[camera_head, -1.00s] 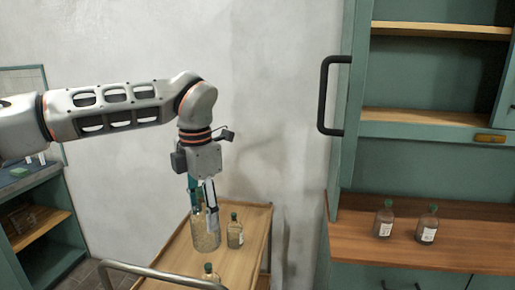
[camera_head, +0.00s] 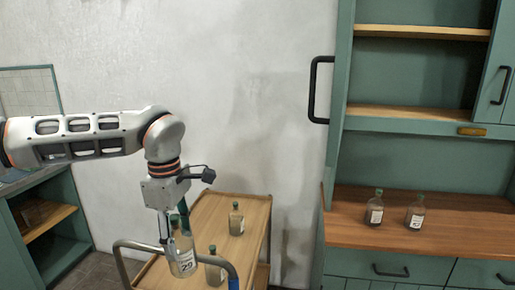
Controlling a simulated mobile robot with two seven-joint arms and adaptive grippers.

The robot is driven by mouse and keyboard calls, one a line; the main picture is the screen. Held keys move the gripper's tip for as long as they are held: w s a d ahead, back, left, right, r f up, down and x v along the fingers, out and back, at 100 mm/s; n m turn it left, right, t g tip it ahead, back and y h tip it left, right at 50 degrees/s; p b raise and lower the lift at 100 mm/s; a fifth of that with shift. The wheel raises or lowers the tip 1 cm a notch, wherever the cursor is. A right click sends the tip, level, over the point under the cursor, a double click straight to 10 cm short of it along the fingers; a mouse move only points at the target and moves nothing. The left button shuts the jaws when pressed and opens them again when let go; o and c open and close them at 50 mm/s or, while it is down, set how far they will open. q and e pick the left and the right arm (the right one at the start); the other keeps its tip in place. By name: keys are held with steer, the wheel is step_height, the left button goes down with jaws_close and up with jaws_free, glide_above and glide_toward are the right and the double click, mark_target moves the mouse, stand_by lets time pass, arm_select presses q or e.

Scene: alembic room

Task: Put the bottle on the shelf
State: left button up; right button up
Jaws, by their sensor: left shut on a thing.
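My left gripper (camera_head: 175,232) points down at the near end of a wooden trolley and is shut on a clear glass bottle (camera_head: 182,261) with a white label reading 29. The held bottle is upright, in front of the trolley's rail in the picture; its top is partly hidden by the fingers. The shelf unit is a green cabinet at the right, with an upper wooden shelf (camera_head: 420,32) and a lower wooden shelf (camera_head: 410,117), both empty where visible. My right gripper is out of view.
Two more bottles stand on the trolley (camera_head: 207,213): one farther back (camera_head: 236,219), one near the held bottle (camera_head: 215,268). Two labelled bottles (camera_head: 375,209) (camera_head: 415,213) stand on the brown counter (camera_head: 470,225). A black handle (camera_head: 320,90) sticks out on the cabinet's left.

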arm_select(q)
steer(key=s+a+f+m, duration=0.7)
steer(key=s+f+m, duration=0.2)
steer(key=m, duration=0.7)
arm_select(e)
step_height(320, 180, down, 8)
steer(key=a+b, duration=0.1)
steer(key=b, duration=0.8)
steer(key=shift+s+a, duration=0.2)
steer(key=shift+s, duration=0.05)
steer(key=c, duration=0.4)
arm_select(q)
step_height(320, 180, down, 11)
steer(key=shift+d, duration=0.2)
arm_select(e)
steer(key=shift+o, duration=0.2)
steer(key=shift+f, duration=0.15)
